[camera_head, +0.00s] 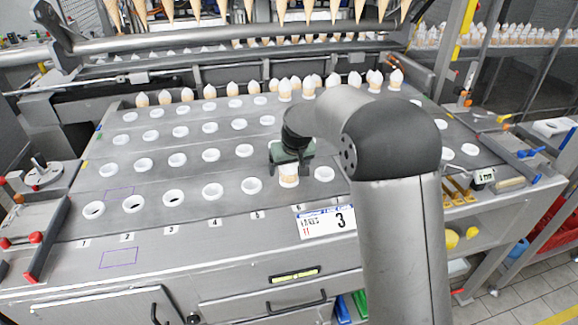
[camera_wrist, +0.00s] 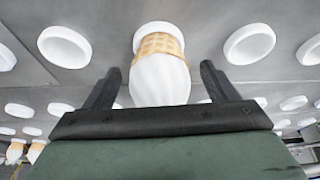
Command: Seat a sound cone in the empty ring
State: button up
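A cone (camera_head: 289,170) with a white top and a tan waffle band stands upright at a white ring (camera_head: 289,182) in the front row. In the wrist view the cone (camera_wrist: 162,75) is between my fingers, with its waffle part meeting the ring (camera_wrist: 160,32). My gripper (camera_head: 289,156) is right above and around this cone. In the wrist view my gripper (camera_wrist: 158,84) is open, with a visible gap on each side of the cone. Empty rings flank it, one to the left (camera_head: 251,185) and one to the right (camera_head: 323,174).
Several white-topped cones (camera_head: 209,91) stand in the back row. Several empty rings (camera_head: 173,197) fill the grey plate (camera_head: 190,220). Bare cones (camera_head: 168,10) hang above the back bar. A label card (camera_head: 325,221) lies at the front, and my arm covers part of the right side.

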jog(key=b+v, duration=0.1)
jog(key=v, duration=1.6)
jog(key=shift+r, duration=0.2)
jog(key=shift+a, duration=0.1)
